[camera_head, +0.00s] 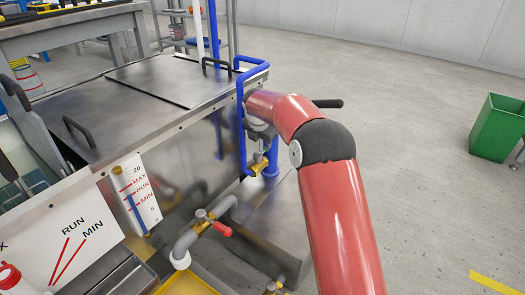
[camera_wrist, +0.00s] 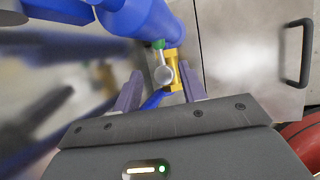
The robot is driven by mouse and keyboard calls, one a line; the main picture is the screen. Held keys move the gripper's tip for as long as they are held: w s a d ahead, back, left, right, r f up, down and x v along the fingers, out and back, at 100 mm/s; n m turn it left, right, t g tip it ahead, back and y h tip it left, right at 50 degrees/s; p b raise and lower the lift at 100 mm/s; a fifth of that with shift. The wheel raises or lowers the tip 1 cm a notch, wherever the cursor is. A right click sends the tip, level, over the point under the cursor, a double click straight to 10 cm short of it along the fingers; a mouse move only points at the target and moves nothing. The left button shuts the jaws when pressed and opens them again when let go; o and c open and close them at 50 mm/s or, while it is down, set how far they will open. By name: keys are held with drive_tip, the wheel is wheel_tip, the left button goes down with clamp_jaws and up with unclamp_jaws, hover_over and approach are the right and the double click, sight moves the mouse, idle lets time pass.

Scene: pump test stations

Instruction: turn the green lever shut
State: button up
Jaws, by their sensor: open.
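The green lever (camera_wrist: 158,44) shows in the wrist view as a small green end on a grey stem, at a brass valve body (camera_wrist: 174,82) on blue pipe (camera_wrist: 140,18). My gripper (camera_wrist: 161,68) is open, with its two purple-grey fingers on either side of the valve in the picture. I cannot tell whether either finger touches the lever. In the head view the brass valve (camera_head: 259,166) sits low on the blue pipe (camera_head: 242,110) at the tank's corner. There my arm covers the area, and neither the green lever nor the fingertips can be made out.
A steel tank (camera_head: 150,110) with black lid handles fills the left. A red-handled valve (camera_head: 222,229) is on the grey pipe below it. A level gauge (camera_head: 136,195) is on the tank's front. A green bin (camera_head: 497,128) stands right. The floor (camera_head: 410,130) between is clear.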

sight(263, 150)
drive_tip(key=x, duration=0.6)
drive_tip(key=shift+b, duration=0.4)
drive_tip(key=shift+c, duration=0.3)
clamp_jaws()
